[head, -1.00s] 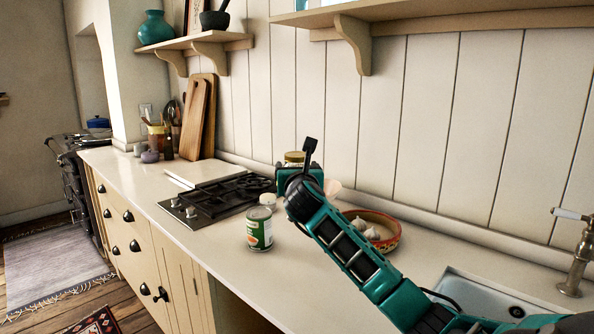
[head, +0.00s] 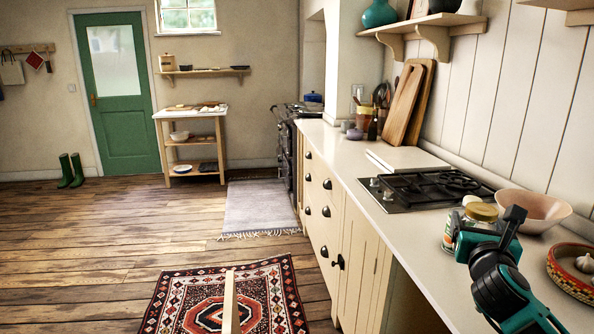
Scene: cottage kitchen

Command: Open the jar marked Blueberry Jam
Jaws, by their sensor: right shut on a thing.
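A jar with a gold lid (head: 481,212) shows at the right of the head view, behind and between the parts of my right gripper. My right gripper (head: 484,232) is shut on this jar over the counter. The gripper hides most of the jar's body, and I cannot read a label, so I cannot tell whether it is the Blueberry Jam. The lid appears to be on the jar. My left gripper is not in view.
A pink bowl (head: 540,207) and a basket with garlic (head: 568,280) are to the right. The hob (head: 425,190) lies behind. Wooden floor is open at left, with a patterned rug (head: 180,300).

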